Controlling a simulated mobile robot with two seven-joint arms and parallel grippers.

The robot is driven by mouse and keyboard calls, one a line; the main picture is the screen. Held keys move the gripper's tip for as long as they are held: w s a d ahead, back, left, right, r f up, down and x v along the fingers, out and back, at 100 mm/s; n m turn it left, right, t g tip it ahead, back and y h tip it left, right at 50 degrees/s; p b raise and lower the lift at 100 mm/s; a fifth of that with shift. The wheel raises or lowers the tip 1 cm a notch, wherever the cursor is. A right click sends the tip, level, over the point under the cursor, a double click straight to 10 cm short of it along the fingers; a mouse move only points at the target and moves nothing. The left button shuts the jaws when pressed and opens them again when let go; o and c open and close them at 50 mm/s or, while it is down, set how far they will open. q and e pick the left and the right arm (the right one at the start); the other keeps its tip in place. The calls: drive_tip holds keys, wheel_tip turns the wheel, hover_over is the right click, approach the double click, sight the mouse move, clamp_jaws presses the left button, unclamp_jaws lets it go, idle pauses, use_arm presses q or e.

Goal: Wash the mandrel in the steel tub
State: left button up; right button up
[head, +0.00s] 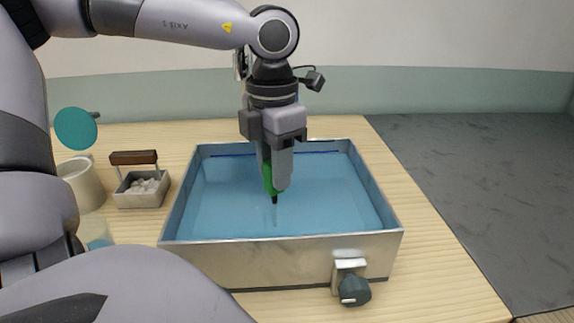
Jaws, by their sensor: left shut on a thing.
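The steel tub (290,252) stands on the wooden table and holds blue water. My left gripper (274,180) points straight down over the middle of the tub. It is shut on a thin mandrel (274,199), whose dark lower end shows below the fingers. A green part (267,177) shows at the fingers. The mandrel's tip is at or just above the water; I cannot tell which. My right gripper is not in view.
A dark knob (354,290) sticks out from the tub's front. At the left are a small tray of white pieces (143,187) with a brown handle, a cream cup (84,184) and a teal disc (76,128). The table is clear right of the tub.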

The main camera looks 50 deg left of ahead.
use_arm(q)
drive_tip(key=shift+s+a, duration=0.4)
drive_tip(key=shift+s, duration=0.15)
drive_tip(key=shift+w+d, duration=0.8)
drive_tip(key=shift+w, duration=0.2)
drive_tip(key=shift+w+d, duration=0.75)
drive_tip(key=shift+w, duration=0.2)
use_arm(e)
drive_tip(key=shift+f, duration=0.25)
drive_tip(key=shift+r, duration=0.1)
use_arm(q)
wheel_tip(320, 180, up, 11)
drive_tip(key=p, duration=0.7)
drive_tip(key=shift+p, duration=0.3)
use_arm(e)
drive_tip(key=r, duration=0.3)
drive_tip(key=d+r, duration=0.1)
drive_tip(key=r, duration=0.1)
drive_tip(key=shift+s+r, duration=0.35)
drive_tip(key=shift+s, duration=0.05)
